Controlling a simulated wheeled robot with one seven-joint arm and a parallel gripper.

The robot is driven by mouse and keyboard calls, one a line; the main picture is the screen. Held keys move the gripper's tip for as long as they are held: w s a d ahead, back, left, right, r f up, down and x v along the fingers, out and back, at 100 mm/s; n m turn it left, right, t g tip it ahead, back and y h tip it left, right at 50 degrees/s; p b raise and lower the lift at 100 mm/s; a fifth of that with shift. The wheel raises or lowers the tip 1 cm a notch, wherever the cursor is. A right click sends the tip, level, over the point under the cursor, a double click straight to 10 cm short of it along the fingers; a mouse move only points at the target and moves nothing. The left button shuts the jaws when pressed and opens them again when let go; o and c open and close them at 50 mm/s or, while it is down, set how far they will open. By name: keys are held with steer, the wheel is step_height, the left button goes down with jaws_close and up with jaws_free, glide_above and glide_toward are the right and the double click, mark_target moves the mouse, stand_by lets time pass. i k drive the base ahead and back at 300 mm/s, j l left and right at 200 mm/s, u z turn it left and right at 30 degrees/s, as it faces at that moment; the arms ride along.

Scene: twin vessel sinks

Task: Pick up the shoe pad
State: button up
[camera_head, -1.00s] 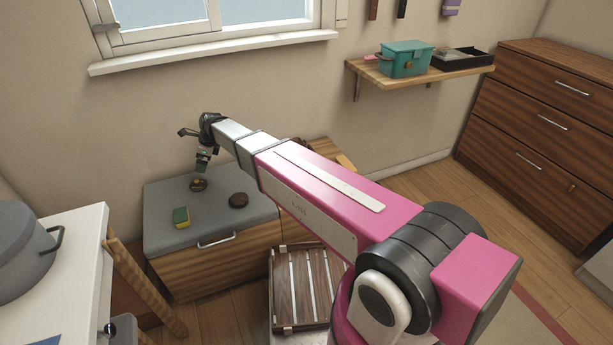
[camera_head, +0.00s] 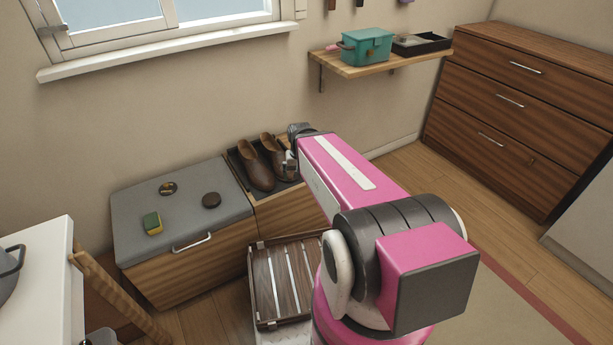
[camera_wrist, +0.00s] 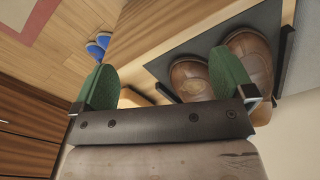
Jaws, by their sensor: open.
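On the grey cushion top lie a dark brown round pad (camera_head: 211,200), a round tin (camera_head: 168,188) and a yellow and green sponge (camera_head: 152,223). I cannot tell for certain which thing is the shoe pad; the brown round one looks most like a pad. My gripper (camera_head: 289,163) is to the right of all three, beside a pair of brown shoes (camera_head: 256,170). In the wrist view my gripper (camera_wrist: 163,65) has its green fingers wide apart with nothing held. The brown shoes (camera_wrist: 188,80) show beyond the fingers there, and tan wooden pieces (camera_wrist: 132,98) are partly hidden by the gripper.
The shoes stand in a dark tray (camera_head: 236,164) on a wooden cabinet. A slatted wooden crate (camera_head: 263,286) is below. A wall shelf (camera_head: 385,63) holds a teal box (camera_head: 366,46). Blue footwear (camera_wrist: 97,46) lies on the floor. A white table (camera_head: 40,270) stands at left.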

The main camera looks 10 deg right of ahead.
mark_target(152, 223)
steer(key=u, duration=1.7)
steer(key=k+l, duration=0.3)
steer(key=k+l+z, duration=0.1)
steer(key=k+l, duration=0.2)
steer(key=l, duration=0.15)
